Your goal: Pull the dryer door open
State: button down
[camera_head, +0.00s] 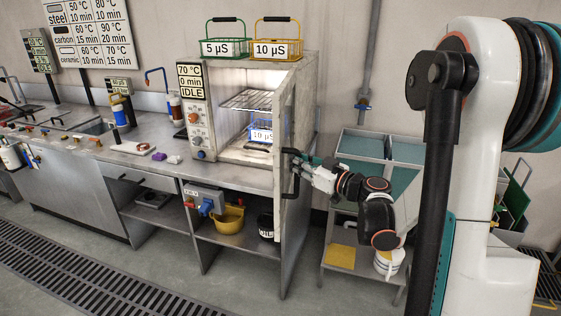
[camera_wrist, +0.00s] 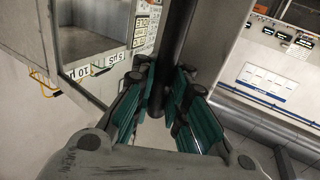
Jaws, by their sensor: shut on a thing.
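The dryer (camera_head: 238,105) stands on the steel counter, with a lit chamber, a wire rack and a control panel (camera_head: 194,105) reading 70 °C, 0 min, IDLE. Its door (camera_head: 289,150) is hinged at the right and stands open, seen nearly edge-on. The dark bar handle (camera_head: 291,180) is on the door's outer face. My gripper (camera_head: 302,160) is at the handle. In the wrist view, the teal fingers of my gripper (camera_wrist: 160,100) are closed around the dark handle bar (camera_wrist: 178,40). A blue basket (camera_head: 262,132) labelled 10 µS is inside the dryer.
A green basket (camera_head: 226,47) and a yellow basket (camera_head: 277,48) stand on the dryer. A grey cart (camera_head: 358,205) with trays is right of the door, close to my arm. A floor grate (camera_head: 120,275) runs in front.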

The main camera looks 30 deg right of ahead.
jog(key=shift+s+d+f, duration=0.15)
jog(key=shift+s+d, duration=0.55)
jog(key=shift+d, duration=0.1)
jog(key=c, duration=2)
grip_release()
jog(key=o, duration=0.4)
jog(key=shift+s+a+r, duration=0.1)
jog(key=shift+s+r, duration=0.1)
jog(key=shift+o, duration=0.2)
jog(key=v, duration=1.2)
jog(key=shift+w+f, duration=0.1)
jog(key=shift+w, duration=0.05)
